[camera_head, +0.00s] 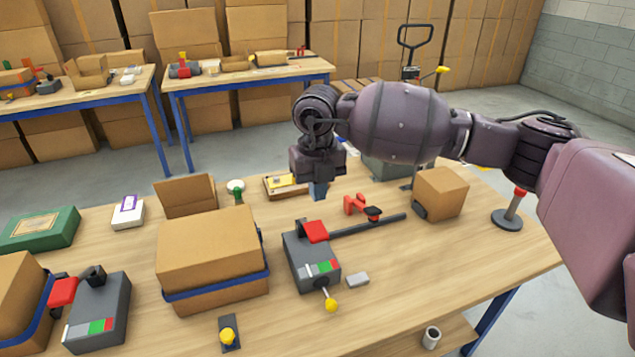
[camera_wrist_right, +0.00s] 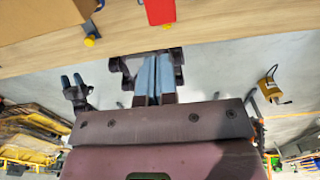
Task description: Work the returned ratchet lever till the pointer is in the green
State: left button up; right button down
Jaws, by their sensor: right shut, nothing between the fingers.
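A grey ratchet unit (camera_head: 312,262) stands mid-table, with a red block on top and a white, green and red scale on its front. A short lever with a yellow knob (camera_head: 331,304) sticks out of its front. The pointer is too small to place. A similar grey unit (camera_head: 97,312) with a black knob sits at the front left. My right gripper (camera_head: 319,191) is shut and empty, pointing down above the table behind the mid-table unit and apart from it. Its closed blue fingers show in the wrist view (camera_wrist_right: 153,78). My left gripper (camera_wrist_right: 73,83) shows small there; its opening is unclear.
A blue-strapped cardboard box (camera_head: 213,255) stands left of the mid-table unit. A dark bar with a red clamp (camera_head: 360,206) runs right towards a small carton (camera_head: 440,192). A yellow-knobbed plate (camera_head: 228,336) lies in front. The table's right front is mostly clear.

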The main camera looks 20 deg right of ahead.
aim_at(318, 234)
notch_tip(318, 234, down, 10)
jog(key=shift+r, duration=0.1)
pick_arm(q)
jog(key=shift+r, duration=0.15)
dwell(0.5)
